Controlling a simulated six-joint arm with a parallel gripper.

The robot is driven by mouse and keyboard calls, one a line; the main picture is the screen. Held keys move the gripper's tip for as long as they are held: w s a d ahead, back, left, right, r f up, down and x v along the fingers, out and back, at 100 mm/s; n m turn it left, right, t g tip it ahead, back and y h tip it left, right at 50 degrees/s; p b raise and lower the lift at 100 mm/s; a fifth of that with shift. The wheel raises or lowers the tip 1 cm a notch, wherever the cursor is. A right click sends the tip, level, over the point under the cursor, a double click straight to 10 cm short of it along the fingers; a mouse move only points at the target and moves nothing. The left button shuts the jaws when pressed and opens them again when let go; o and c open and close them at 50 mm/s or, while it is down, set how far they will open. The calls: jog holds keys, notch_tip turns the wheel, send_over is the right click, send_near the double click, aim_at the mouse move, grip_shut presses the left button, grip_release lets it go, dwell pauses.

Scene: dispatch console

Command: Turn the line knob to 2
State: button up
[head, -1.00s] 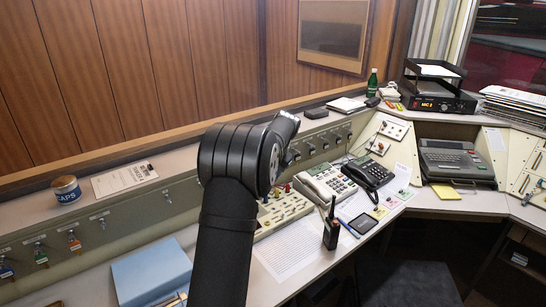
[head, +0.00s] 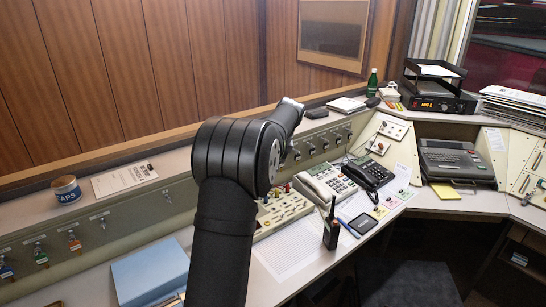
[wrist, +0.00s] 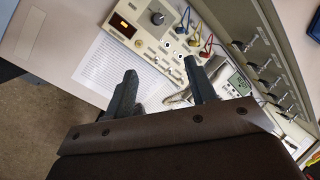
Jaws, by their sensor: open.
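In the wrist view, a round dark knob (wrist: 157,17) with a pale centre stands on a cream panel (wrist: 138,38), beside a small red display. I take it for the line knob; its pointer and any numbers are too small to read. My gripper (wrist: 160,66) is open and empty, its two dark fingers apart and pointing toward the panel, below the knob in the picture. Nothing touches the knob. In the head view the cream panel (head: 283,210) shows partly, with the knob hidden behind my arm; the gripper fingers are hidden there too.
Coloured plugs and cables (wrist: 207,44) sit beside the knob. A row of key switches (wrist: 262,65) runs along the upright board. A cream phone (head: 325,183), dark phone (head: 369,174) and walkie-talkie (head: 331,228) stand right of my arm; a blue folder (head: 150,272) lies left.

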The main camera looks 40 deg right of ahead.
jog(key=m, duration=0.2)
jog(key=r+m, duration=0.1)
jog(key=m, duration=0.1)
jog(key=s+r+m, duration=0.1)
jog(key=shift+a+r+m, duration=0.1)
jog(key=shift+r+m, duration=0.05)
jog(key=shift+m, duration=0.25)
dwell(0.5)
jog(key=shift+w+f+n, duration=0.3)
jog(key=shift+f+n, duration=0.45)
jog(key=shift+n, duration=1.15)
jog(key=shift+w+f+n, duration=0.35)
jog(key=shift+f+n, duration=0.4)
jog(key=shift+n, duration=1.15)
jog(key=shift+w+f+n, duration=0.3)
jog(key=shift+f+n, duration=0.45)
jog(key=shift+n, duration=1.15)
